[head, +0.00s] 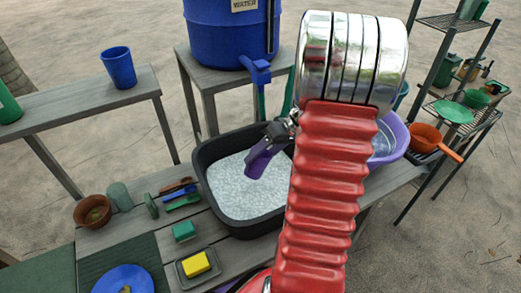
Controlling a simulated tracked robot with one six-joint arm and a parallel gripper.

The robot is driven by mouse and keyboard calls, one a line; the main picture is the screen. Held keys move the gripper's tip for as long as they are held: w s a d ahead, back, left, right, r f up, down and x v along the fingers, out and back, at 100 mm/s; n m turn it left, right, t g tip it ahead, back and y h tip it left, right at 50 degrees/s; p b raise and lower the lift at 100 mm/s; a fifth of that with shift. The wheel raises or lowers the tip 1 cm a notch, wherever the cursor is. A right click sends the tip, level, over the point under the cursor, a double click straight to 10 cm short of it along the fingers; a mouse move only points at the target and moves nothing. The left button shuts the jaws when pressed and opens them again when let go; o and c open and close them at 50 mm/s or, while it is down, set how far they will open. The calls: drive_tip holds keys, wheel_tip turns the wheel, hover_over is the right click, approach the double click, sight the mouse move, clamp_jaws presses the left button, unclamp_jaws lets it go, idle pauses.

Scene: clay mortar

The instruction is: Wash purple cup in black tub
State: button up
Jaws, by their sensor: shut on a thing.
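The purple cup (263,159) is held by my gripper (278,133) over the black tub, tilted, with its lower end at or just above the white suds. I cannot tell whether it touches them. My gripper is shut on the cup near its upper end. The black tub (203,178) stands on the grey wooden table and is filled with foamy water. My red arm hides the tub's right side.
A yellow sponge (197,264) lies in a dish left of the tub's front. A green block (184,231), brushes (182,196) and a brown bowl (93,211) are to the left. A purple basin (390,140) is right, partly behind my arm. A blue water barrel (222,35) stands behind.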

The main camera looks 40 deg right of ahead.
drive_tip(key=shift+f, duration=4.55)
drive_tip(key=shift+f, duration=0.6)
drive_tip(key=shift+r, duration=0.2)
drive_tip(key=shift+w+a, duration=0.4)
drive_tip(key=shift+a, duration=0.15)
drive_tip(key=shift+d, duration=0.1)
drive_tip(key=shift+s+d, duration=0.75)
drive_tip(key=shift+d, duration=0.25)
